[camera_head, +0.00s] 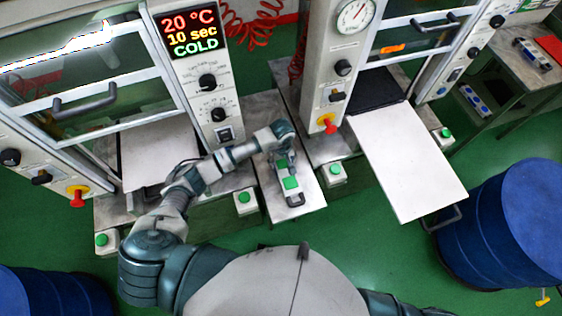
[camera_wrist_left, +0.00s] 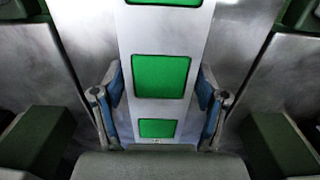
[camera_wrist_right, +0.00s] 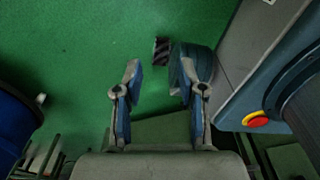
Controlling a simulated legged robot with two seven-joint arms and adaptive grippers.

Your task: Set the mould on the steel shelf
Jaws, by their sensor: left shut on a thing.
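The mould (camera_head: 291,183) is a long grey piece with green squares. In the head view it is over the narrow steel shelf (camera_head: 309,199) between the two machines; I cannot tell whether it touches the surface. My left gripper (camera_head: 284,154) reaches down over its far part. In the left wrist view the fingers of my left gripper (camera_wrist_left: 160,95) are on both sides of the mould (camera_wrist_left: 160,76), shut on it. The fingers partly hide its sides. In the right wrist view my right gripper (camera_wrist_right: 158,85) is open and empty above the green floor.
The right machine's pale plate (camera_head: 410,165) sticks out beside the shelf. The left machine (camera_head: 205,85) shows 20 °C, 10 sec, COLD. Green-button boxes (camera_head: 334,174) flank the shelf. A blue drum (camera_head: 510,225) stands at right. Another table (camera_head: 525,70) at upper right holds similar pieces.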

